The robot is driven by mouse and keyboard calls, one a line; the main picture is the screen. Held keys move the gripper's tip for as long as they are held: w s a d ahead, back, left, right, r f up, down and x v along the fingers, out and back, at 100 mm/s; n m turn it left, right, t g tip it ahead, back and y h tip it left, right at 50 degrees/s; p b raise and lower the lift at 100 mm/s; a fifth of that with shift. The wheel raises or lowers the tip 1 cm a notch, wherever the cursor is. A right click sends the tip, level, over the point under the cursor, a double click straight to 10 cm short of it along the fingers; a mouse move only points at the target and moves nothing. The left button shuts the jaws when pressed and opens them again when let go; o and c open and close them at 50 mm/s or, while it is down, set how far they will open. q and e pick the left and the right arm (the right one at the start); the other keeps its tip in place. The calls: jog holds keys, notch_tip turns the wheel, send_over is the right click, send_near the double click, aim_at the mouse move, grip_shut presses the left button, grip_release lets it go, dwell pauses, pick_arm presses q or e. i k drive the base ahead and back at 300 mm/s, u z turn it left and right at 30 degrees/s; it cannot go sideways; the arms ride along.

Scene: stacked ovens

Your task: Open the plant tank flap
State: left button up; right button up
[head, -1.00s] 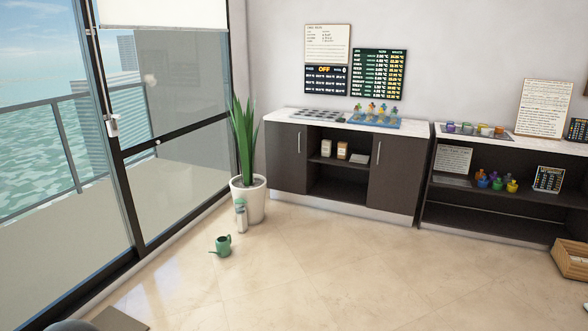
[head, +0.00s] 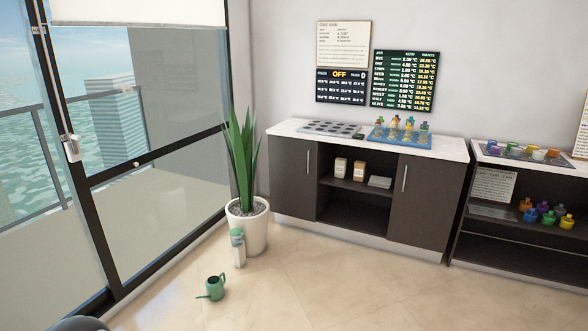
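A tall green plant stands in a white round pot (head: 252,232) on the floor, between the glass door and the dark cabinet. A small whitish container with a green top (head: 238,247), perhaps the plant tank, stands upright against the front of the pot. Its flap is too small to make out. Neither of my grippers is in view.
A green watering can (head: 212,288) stands on the floor in front of the pot. A glass sliding door (head: 150,130) runs along the left. A dark cabinet (head: 292,180) with a white top stands right of the plant.

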aim_at(234, 232)
jog(key=u, duration=0.15)
jog(key=i, duration=1.5)
jog(key=u, duration=0.5)
jog(key=i, duration=2.2)
jog(key=u, duration=0.4)
